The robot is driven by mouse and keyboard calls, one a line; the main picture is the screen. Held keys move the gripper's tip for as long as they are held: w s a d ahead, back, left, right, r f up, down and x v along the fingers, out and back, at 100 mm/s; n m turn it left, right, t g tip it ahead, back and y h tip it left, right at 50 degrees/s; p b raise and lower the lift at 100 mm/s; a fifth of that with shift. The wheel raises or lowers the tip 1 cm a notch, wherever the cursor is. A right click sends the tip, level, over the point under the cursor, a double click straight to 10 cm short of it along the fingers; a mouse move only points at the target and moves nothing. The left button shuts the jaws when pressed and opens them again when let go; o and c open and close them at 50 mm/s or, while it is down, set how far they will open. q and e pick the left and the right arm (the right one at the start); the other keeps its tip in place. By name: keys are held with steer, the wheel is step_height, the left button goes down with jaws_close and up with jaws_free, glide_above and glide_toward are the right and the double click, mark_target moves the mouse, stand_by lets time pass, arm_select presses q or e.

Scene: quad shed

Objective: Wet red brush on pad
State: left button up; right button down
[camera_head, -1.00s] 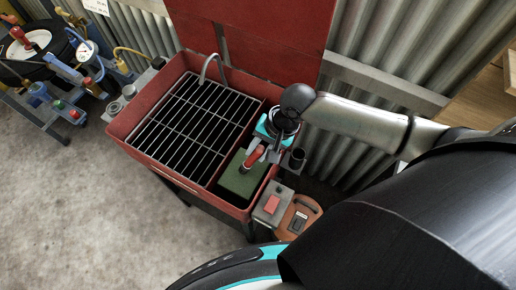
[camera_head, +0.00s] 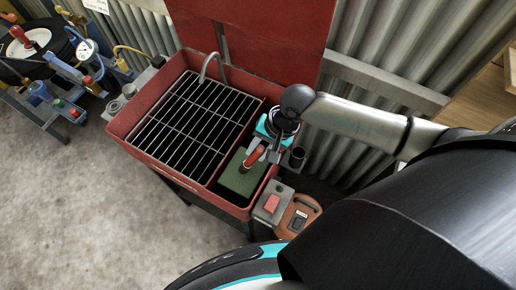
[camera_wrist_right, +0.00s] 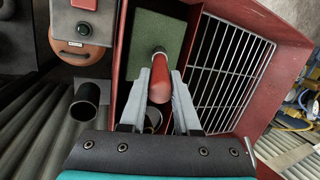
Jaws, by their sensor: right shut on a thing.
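The red brush (camera_head: 253,158) is held over the green pad (camera_head: 236,183) in the red basin's narrow right compartment. My right gripper (camera_head: 262,155) is shut on the brush's red handle. In the right wrist view the handle (camera_wrist_right: 160,78) lies between the two grey fingers of the right gripper (camera_wrist_right: 160,95). The brush's far end is at the pad (camera_wrist_right: 152,30), near its lower edge in that view. I cannot tell whether the bristles press on the pad or stay just above it. My left gripper is not in view.
The red basin (camera_head: 150,112) has a wire grate (camera_head: 190,120) and a curved faucet (camera_head: 212,66). A black cup (camera_head: 297,158) sits by its right rim. A grey switch box (camera_head: 271,203) with a red button stands at the front right. A corrugated wall is behind.

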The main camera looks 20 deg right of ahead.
steer(key=shift+s+f+p, duration=0.15)
steer(key=shift+p, duration=0.35)
stand_by(1.6)
step_height(320, 180, up, 7)
steer(key=p, duration=0.9)
steer(key=shift+w, duration=0.2)
stand_by(0.6)
